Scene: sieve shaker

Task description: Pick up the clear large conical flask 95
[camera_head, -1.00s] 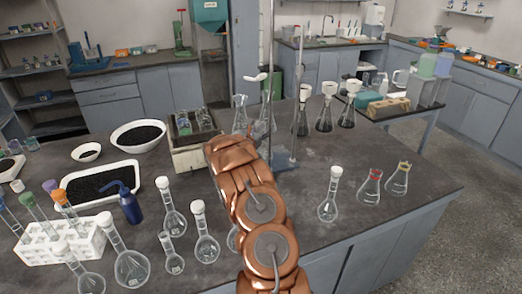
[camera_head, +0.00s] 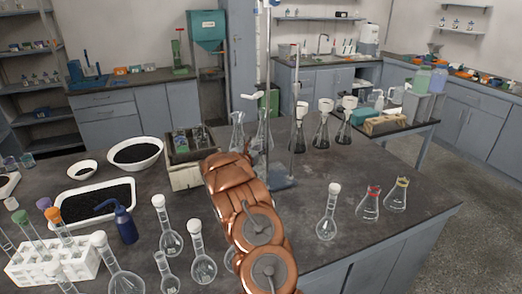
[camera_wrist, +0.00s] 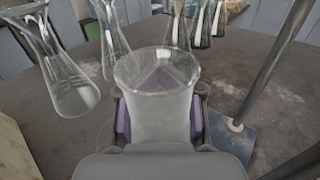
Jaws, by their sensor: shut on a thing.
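My gripper (camera_wrist: 160,122) shows in the wrist view, its purple pads on either side of the neck of a clear glass flask (camera_wrist: 155,103) with a wide round rim. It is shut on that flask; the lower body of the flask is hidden. In the head view my copper arm covers most of the gripper. Two clear conical flasks (camera_head: 237,132) (camera_head: 262,130) stand just beyond it. In the wrist view clear flasks (camera_wrist: 68,88) (camera_wrist: 111,45) are to the left of the held one.
A retort stand's rod and base plate (camera_wrist: 235,135) are close on the right. Funnel-topped flasks with dark contents (camera_head: 321,132) stand beyond it. Several stoppered round flasks (camera_head: 203,267) and a test tube rack (camera_head: 50,268) fill the left front. Two banded conical flasks (camera_head: 369,206) (camera_head: 397,196) are at the right.

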